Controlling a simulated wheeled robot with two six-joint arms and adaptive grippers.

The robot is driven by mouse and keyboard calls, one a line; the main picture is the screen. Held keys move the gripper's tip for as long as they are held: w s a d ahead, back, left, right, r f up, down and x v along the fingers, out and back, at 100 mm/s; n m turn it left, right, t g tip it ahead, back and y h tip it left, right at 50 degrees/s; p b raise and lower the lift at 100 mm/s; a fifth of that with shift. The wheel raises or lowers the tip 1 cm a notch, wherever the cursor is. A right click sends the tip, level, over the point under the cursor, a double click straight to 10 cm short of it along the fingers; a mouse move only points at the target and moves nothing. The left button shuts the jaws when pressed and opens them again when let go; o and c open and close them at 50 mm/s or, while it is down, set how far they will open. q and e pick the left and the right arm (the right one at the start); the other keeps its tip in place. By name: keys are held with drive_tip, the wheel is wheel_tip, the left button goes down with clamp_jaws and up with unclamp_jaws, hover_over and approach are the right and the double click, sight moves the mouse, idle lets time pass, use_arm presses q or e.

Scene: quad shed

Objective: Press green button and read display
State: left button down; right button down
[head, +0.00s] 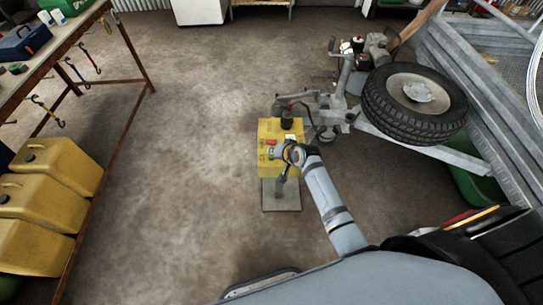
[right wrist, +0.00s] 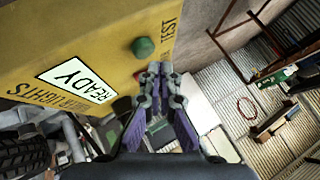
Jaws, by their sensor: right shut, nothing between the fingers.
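A yellow box (head: 267,131) stands on a stand with a grey base plate (head: 281,203) in the middle of the head view. In the right wrist view its yellow face (right wrist: 105,30) fills the upper left. It carries a round green button (right wrist: 143,47) beside the word TEST and a white display (right wrist: 76,80) that reads READY. My right gripper (right wrist: 160,70) is shut and empty, its fingertips just below and right of the button in that view. I cannot tell whether they touch it. In the head view my right wrist covers part of the box. My left gripper is not in view.
A trailer with a spare wheel (head: 416,95) stands just right of the box. A workbench (head: 62,45) with yellow jerrycans (head: 55,165) beneath it is at the left. A white cabinet (head: 200,10) is at the back. The floor between bench and box is clear.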

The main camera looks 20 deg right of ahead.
drive_tip(key=shift+f, duration=0.15)
idle(0.4)
drive_tip(key=shift+f, duration=0.25)
drive_tip(key=shift+f, duration=0.5)
idle(0.8)
drive_tip(key=shift+r+p, duration=0.85)
drive_tip(key=shift+r, duration=0.05)
wheel_tip(320, 180, up, 5)
drive_tip(key=p, duration=0.5)
drive_tip(key=shift+r+p, duration=0.1)
drive_tip(key=shift+p, duration=0.3)
